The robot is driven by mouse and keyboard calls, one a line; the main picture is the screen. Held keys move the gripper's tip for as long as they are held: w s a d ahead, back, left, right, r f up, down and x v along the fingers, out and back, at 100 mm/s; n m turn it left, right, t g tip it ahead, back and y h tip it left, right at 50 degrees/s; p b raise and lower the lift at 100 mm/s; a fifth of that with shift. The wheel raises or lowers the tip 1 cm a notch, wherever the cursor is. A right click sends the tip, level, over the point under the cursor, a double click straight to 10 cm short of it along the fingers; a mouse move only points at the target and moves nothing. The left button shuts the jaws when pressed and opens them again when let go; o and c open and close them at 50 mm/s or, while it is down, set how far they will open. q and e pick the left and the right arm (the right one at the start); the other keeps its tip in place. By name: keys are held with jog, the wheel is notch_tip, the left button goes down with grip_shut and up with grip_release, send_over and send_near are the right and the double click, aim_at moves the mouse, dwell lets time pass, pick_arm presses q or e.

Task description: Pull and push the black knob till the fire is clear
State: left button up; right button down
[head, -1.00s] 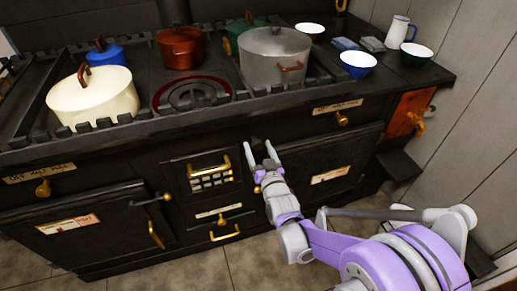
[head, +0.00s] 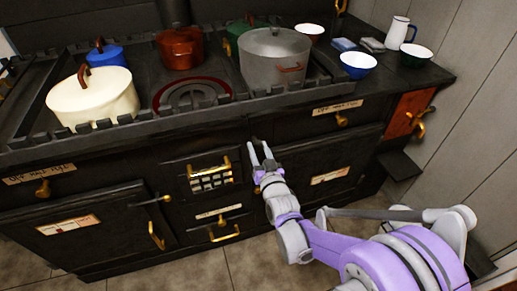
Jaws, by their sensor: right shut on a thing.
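A black stove (head: 120,165) fills the middle of the head view. A small barred fire window (head: 210,178) with a brass handle sits in its front, and an orange glow shows behind the bars. My right gripper (head: 262,150) is at the stove front, just right of that window. Its fingers are close together on a small dark thing, likely the black knob, which the fingers mostly hide. My left gripper is not in view.
A cream pot (head: 93,98), a blue pot (head: 104,54), a copper pot (head: 180,48) and a grey pot (head: 274,55) stand on the stove top. Bowls and a white jug (head: 397,33) are at the right. A black ledge (head: 399,165) juts out near the right wall.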

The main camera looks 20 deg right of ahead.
dwell(0.9)
jog(key=s, duration=0.6)
jog(key=shift+s+d, duration=0.15)
jog(key=shift+s, duration=0.25)
jog(key=shift+c, duration=2.1)
grip_release()
jog(key=s+p, duration=0.1)
jog(key=s, duration=0.9)
jog(key=shift+s, duration=0.4)
jog(key=shift+c, duration=0.3)
